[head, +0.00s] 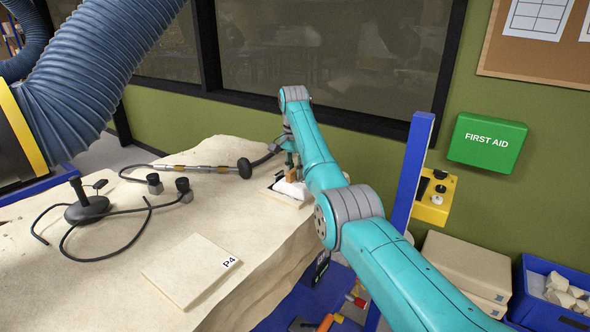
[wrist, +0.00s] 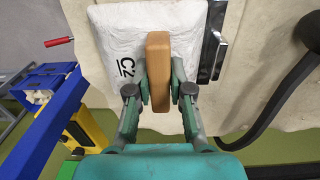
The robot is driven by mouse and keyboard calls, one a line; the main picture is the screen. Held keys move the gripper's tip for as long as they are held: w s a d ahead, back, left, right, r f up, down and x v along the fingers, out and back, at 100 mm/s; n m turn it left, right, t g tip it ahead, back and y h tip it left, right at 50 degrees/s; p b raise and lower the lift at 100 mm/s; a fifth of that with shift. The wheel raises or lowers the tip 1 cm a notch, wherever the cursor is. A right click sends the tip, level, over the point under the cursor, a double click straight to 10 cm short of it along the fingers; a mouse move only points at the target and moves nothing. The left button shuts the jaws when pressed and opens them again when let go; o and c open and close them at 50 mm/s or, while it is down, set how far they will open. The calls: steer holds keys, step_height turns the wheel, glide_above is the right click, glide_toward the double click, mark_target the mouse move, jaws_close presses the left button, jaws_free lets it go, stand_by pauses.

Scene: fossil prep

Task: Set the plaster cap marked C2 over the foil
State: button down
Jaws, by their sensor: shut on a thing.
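The plaster cap marked C2 (wrist: 113,45) is a white slab with a wooden handle (wrist: 158,62) along its top. My gripper (wrist: 159,88) is shut on that handle, one finger on each side. In the head view the cap (head: 291,189) shows as a small white shape under my gripper (head: 291,168), near the far right edge of the stone block. A shiny, silvery and dark strip, perhaps the foil (wrist: 213,52), shows just right of the cap. The cap and gripper hide the rest. I cannot tell whether the cap touches the surface.
The pale stone block (head: 165,225) bears a P4 slab (head: 192,270), a black stand with cables (head: 87,207) and a tool with a dark round end (head: 205,169). A black hose (wrist: 275,95) curves right of the cap. A blue post (head: 405,190) stands right of the block.

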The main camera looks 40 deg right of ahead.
steer(key=shift+f, duration=0.15)
stand_by(0.6)
steer(key=c, duration=1)
jaws_free()
steer(key=shift+o, duration=0.2)
steer(key=shift+f, duration=0.1)
step_height(320, 180, up, 12)
steer(key=shift+w, duration=0.15)
